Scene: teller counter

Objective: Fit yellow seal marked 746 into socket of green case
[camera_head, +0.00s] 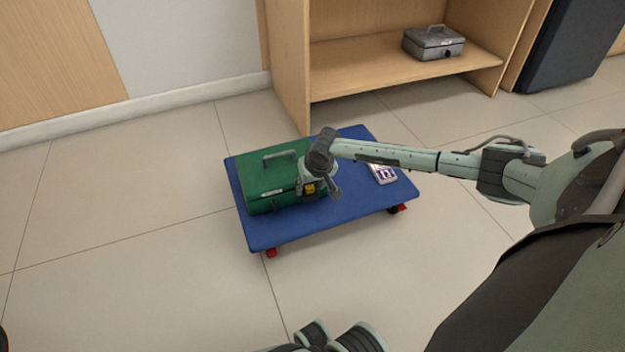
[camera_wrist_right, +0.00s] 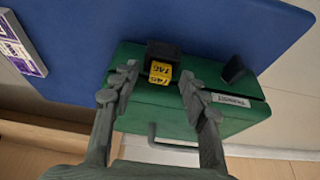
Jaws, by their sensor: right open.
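The green case (camera_head: 265,180) with a grey top handle lies on a blue dolly; it also shows in the right wrist view (camera_wrist_right: 150,121). The yellow seal (camera_wrist_right: 160,72) with dark marking that looks like 746 sits at the black socket (camera_wrist_right: 162,50) on the case's front side. It is small in the head view (camera_head: 310,188). I cannot tell how deep it is seated. My right gripper (camera_wrist_right: 160,89) is open, its fingers on either side of the seal and apart from it; it also shows in the head view (camera_head: 322,187).
The blue dolly (camera_head: 285,231) has red casters and bare deck around the case. A white and purple packet (camera_head: 382,174) lies on its right part. A wooden shelf (camera_head: 365,80) behind holds a grey metal box (camera_head: 433,43).

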